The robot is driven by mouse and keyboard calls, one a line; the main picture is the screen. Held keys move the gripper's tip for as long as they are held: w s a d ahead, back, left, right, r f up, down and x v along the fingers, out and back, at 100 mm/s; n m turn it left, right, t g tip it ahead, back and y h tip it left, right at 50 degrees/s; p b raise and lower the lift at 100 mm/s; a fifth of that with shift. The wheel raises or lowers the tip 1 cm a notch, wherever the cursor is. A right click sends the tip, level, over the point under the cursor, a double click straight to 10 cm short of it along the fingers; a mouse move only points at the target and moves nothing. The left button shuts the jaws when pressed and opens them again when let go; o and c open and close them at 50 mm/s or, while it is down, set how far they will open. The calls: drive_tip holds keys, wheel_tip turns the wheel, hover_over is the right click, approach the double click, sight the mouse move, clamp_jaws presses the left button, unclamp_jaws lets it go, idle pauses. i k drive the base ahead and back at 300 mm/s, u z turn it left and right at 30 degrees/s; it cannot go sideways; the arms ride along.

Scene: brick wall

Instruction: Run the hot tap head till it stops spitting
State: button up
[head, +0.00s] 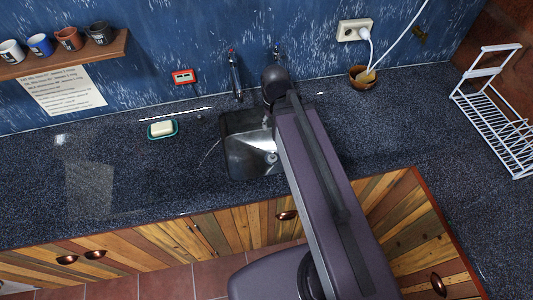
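The tap with a red mark on top (234,75) stands upright at the back left of the sink, by the blue wall. A second tap (277,52) shows only its top; my arm hides the rest. The metal sink (245,150) is set into the dark speckled counter, and my arm covers its right side. I cannot make out any water running. My arm reaches in from the bottom right, and its far end is just right of the red-marked tap. My gripper is hidden behind the arm.
A soap dish (162,129) sits left of the sink. A red-framed wall panel (184,77), a mug shelf (65,58) and a paper notice (62,90) are to the left. A brown pot (363,78), a corded socket (354,30) and a white rack (497,120) are right.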

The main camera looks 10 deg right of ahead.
sight(231, 52)
drive_tip(key=z, duration=1.25)
drive_tip(key=k, duration=0.55)
drive_tip(key=u, duration=1.2)
